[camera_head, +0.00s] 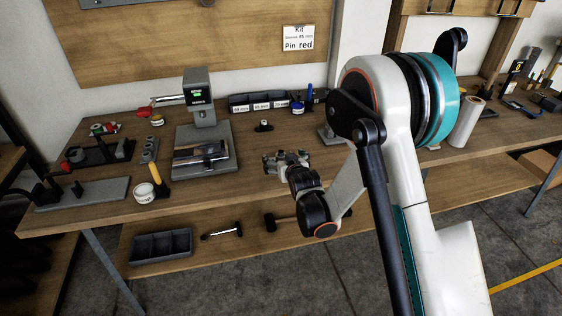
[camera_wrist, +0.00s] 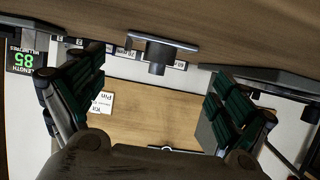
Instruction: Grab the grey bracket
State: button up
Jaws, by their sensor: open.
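The grey bracket (camera_wrist: 157,50), a dark flat plate with a short round boss, shows in the wrist view at top centre, upside down against the table. What looks like the same small dark piece (camera_head: 263,126) stands on the bench in the head view, in front of the bins. My gripper (camera_head: 285,158) is over the bench, nearer the front edge than this piece. In the wrist view its fingers (camera_wrist: 156,78) are spread wide with nothing between them. The bracket appears beyond the fingertips, apart from them, between the two sides.
A grey press-like device (camera_head: 202,125) with a green display stands to the left. Labelled bins (camera_head: 262,102) are behind the bracket. A yellow-handled tool (camera_head: 158,182) and white tub (camera_head: 144,192) lie near the front left. The bench around the bracket is mostly clear.

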aim_at(282, 155)
jog(key=b+x, duration=0.1)
jog(key=x, duration=0.2)
jog(key=shift+w+d+f, duration=0.1)
jog(key=shift+w+f, duration=0.05)
jog(key=c, duration=1.2)
jog(key=shift+c, duration=0.2)
